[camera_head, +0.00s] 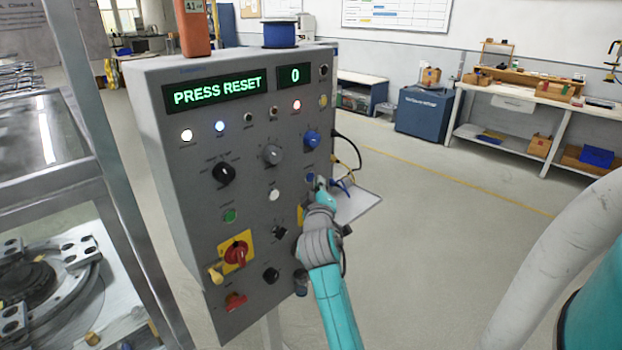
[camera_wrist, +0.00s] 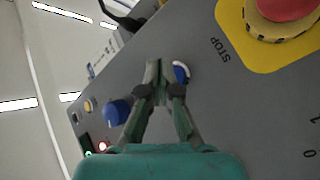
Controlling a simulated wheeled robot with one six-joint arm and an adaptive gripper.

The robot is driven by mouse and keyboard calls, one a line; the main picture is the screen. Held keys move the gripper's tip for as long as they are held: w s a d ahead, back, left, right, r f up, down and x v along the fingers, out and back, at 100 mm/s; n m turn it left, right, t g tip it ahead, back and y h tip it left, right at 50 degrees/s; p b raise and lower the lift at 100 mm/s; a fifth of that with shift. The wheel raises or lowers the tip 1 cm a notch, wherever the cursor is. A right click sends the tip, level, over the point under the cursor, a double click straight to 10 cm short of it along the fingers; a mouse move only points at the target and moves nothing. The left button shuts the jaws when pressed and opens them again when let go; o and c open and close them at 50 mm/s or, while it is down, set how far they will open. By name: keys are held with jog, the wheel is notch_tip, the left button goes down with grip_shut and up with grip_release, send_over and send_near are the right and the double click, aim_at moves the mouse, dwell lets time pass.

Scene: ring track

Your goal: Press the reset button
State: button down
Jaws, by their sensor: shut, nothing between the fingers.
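The grey control panel (camera_head: 190,120) stands upright, and its green display (camera_head: 218,90) reads "PRESS RESET". A small blue button (camera_head: 310,177), whose label I cannot read, is on the panel's right side. It also shows with a pale rim in the wrist view (camera_wrist: 181,73). My gripper (camera_head: 319,187) is shut and empty, with its fingertips close to this button. In the wrist view the fingertips (camera_wrist: 164,80) are just left of the button and partly overlap its edge. I cannot tell whether they touch the button or the panel.
A blue knob (camera_head: 311,139) is above the button. A red stop button (camera_wrist: 287,8) on a yellow plate is nearby, mostly hidden behind my gripper in the head view. Cables and a small shelf (camera_head: 358,203) stick out at the panel's right. Open floor (camera_head: 440,250) lies to the right.

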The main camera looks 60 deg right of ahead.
jog(key=shift+w+d, duration=0.1)
jog(key=shift+w, duration=0.25)
jog(key=shift+w+d, duration=0.1)
jog(key=shift+w, duration=0.3)
dwell(0.7)
jog(key=shift+s, duration=0.1)
jog(key=shift+s+a, duration=0.2)
jog(key=shift+s, duration=0.55)
jog(key=shift+s+a, duration=0.2)
jog(key=shift+s, duration=0.6)
jog(key=shift+s+a, duration=0.2)
jog(key=shift+s, duration=0.65)
jog(key=shift+s+a, duration=0.2)
jog(key=shift+s, duration=0.6)
